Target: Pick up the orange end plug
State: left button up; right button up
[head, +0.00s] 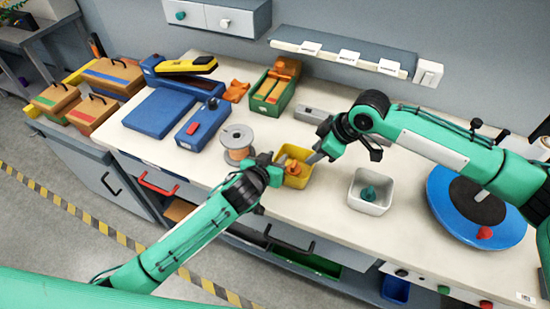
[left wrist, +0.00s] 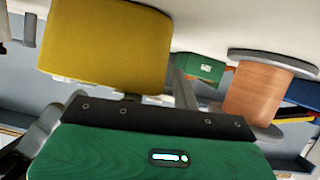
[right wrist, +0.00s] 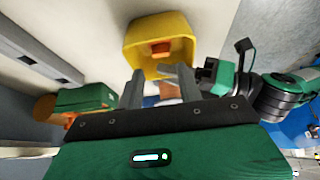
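The orange end plug (head: 293,167) sits inside a small yellow bin (head: 302,181) near the middle of the bench. In the right wrist view an orange piece (right wrist: 161,47) shows inside the yellow bin (right wrist: 133,58). My right gripper (head: 314,157) is above the bin's right back side. Its fingers (right wrist: 160,80) are apart and empty. My left gripper (head: 279,158) is at the bin's left side. In the left wrist view the bin (left wrist: 100,45) hides part of one finger, and the other finger stands apart from it. The plug is hidden in that view.
A copper wire spool (head: 237,145) stands left of the bin. A white bin (head: 367,207) with a teal part stands to its right. A green bin (head: 275,90) with orange parts is behind. A blue turntable (head: 452,215) lies far right. Bare bench lies in front of the green bin.

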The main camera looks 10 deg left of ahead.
pick_arm(q)
grip_shut()
